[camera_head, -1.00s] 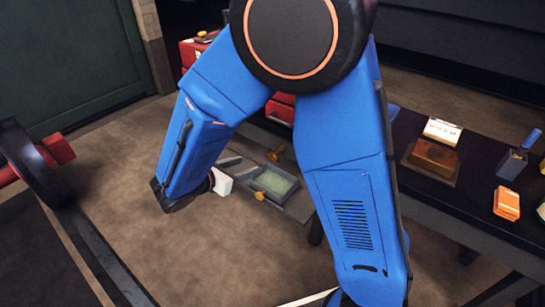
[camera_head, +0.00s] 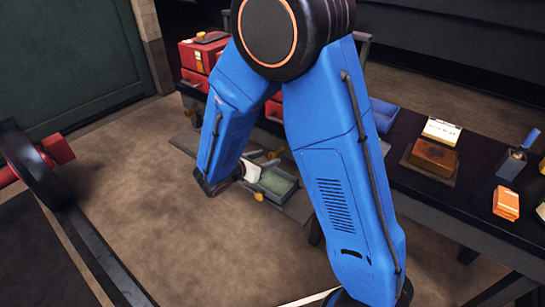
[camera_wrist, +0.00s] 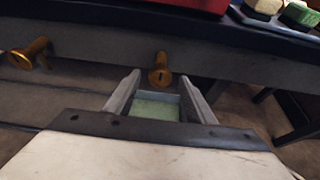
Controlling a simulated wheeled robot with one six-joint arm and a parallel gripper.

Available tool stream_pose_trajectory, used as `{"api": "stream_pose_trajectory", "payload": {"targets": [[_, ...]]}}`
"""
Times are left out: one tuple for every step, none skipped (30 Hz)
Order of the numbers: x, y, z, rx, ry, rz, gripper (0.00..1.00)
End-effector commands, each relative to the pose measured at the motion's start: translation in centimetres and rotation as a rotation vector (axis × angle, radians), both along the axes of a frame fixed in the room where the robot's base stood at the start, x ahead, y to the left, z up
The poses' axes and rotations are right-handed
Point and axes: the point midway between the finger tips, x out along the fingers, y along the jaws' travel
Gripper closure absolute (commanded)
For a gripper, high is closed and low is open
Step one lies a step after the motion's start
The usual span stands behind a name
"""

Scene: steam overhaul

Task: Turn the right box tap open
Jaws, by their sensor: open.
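In the wrist view a brass tap (camera_wrist: 160,76) stands out from a dark grey beam, between and just beyond my gripper's fingertips (camera_wrist: 162,72). It is the right one of two taps there; the left brass tap (camera_wrist: 28,54) is well to the side. My gripper is open with nothing held, and I cannot tell any contact. A tray with a pale green bottom (camera_wrist: 156,108) shows below, between the fingers. In the head view my gripper (camera_head: 266,160) shows partly beyond my blue arm, close to a brass tap (camera_head: 275,153).
The green tray (camera_head: 277,184) sits low by the bench, with a small brass knob (camera_head: 259,196) near it. The dark bench (camera_head: 430,200) carries a red toolbox (camera_head: 203,55), a brown block (camera_head: 434,155) and an orange box (camera_head: 506,204). Open floor lies at left.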

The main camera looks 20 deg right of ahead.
Motion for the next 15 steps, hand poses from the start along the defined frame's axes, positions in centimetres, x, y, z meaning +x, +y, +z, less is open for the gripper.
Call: {"api": "stream_pose_trajectory", "payload": {"targets": [[0.4,-0.7,-0.3,-0.002,0.001,-0.003,0.5],[0.6,-1.0,-0.5,-0.002,0.001,-0.002,0.5],[0.9,-1.4,-0.7,-0.001,0.001,-0.004,0.5],[1.1,-1.7,-0.8,-0.001,0.001,-0.004,0.5],[1.3,-1.9,-1.0,-0.001,0.001,-0.003,0.5],[1.5,-2.2,-1.1,0.0,0.001,-0.002,0.5],[1.7,-2.4,-1.2,0.0,0.001,-0.002,0.5],[1.8,-2.6,-1.3,0.0,0.001,-0.002,0.5],[2.0,-2.8,-1.4,0.0,0.001,-0.002,0.5],[2.1,-2.9,-1.5,0.0,0.0,-0.001,0.5],[2.1,-3.0,-1.5,0.0,0.0,-0.001,0.5],[2.2,-3.1,-1.6,0.0,0.0,-0.001,0.5],[2.3,-3.2,-1.6,0.0,0.0,-0.001,0.5],[2.3,-3.2,-1.6,0.0,0.0,-0.001,0.5],[2.3,-3.3,-1.7,0.0,0.0,-0.001,0.5]]}}
